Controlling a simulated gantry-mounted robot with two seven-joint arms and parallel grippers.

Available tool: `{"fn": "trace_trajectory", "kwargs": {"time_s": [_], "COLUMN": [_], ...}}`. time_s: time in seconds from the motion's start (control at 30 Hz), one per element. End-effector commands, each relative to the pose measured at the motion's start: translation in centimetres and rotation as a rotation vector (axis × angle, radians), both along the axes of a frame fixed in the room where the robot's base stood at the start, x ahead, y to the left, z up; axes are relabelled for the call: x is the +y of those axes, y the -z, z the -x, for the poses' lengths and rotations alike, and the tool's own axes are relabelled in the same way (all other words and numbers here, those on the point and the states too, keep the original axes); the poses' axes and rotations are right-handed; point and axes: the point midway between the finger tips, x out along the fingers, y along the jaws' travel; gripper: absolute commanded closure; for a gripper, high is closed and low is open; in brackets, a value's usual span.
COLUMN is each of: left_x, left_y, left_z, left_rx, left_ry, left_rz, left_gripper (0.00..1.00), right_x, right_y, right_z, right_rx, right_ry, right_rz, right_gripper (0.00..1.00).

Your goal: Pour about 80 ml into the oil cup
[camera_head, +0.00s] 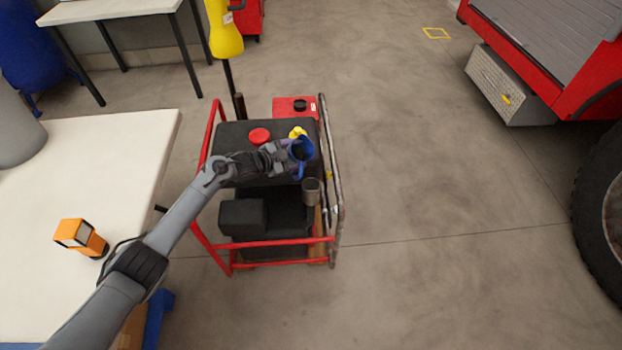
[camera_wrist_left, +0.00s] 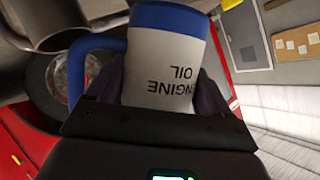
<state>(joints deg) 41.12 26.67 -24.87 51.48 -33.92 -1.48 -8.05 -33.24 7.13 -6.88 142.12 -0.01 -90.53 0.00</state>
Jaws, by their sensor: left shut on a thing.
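A blue and white jug lettered ENGINE OIL (camera_wrist_left: 168,62) is between the fingers of my left gripper (camera_wrist_left: 165,100), which is shut on it. In the head view the blue jug (camera_head: 303,149) is above the right side of the pump set, its dark mouth partly visible. My left gripper (camera_head: 279,156) reaches it from the left. I cannot tell its exact tilt or see any liquid flowing. A small grey cup (camera_head: 311,188) with a dark opening, possibly the oil cup, stands at the pump's right side, just below the jug in the picture. My right gripper is not in view.
The pump set has a black tank with a red cap (camera_head: 259,136), a yellow part (camera_head: 297,131) close behind the jug, and a red tubular frame (camera_head: 282,242). A white table (camera_head: 120,150) at left bears an orange device (camera_head: 80,237). Open floor lies right; a red truck stands beyond.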

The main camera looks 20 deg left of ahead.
Motion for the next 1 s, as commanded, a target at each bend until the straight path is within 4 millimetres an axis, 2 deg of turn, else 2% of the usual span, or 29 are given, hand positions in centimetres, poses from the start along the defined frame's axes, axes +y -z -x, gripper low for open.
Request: {"fn": "trace_trajectory", "kwargs": {"time_s": [0.07,0.27,0.4,0.57,1.0], "left_x": [-0.4,-0.4,-0.5,-0.4,-0.4], "left_y": [-0.3,-0.3,0.7,1.1,0.1], "left_z": [0.3,0.3,0.3,0.2,0.2], "left_rx": [-0.03,-0.109,-0.159,-0.202,-0.279], "left_ry": [0.001,0.001,0.002,-0.001,0.0], "left_rz": [-0.041,-0.153,-0.222,-0.282,-0.389], "left_gripper": [0.6,0.6,0.6,0.6,0.6], "right_x": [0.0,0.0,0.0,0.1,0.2], "right_y": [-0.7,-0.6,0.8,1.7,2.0], "right_z": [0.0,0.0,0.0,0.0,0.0], "right_rx": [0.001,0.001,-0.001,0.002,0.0], "right_ry": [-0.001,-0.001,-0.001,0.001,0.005], "right_rz": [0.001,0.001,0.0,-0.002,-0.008], "right_gripper": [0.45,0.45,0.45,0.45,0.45]}}
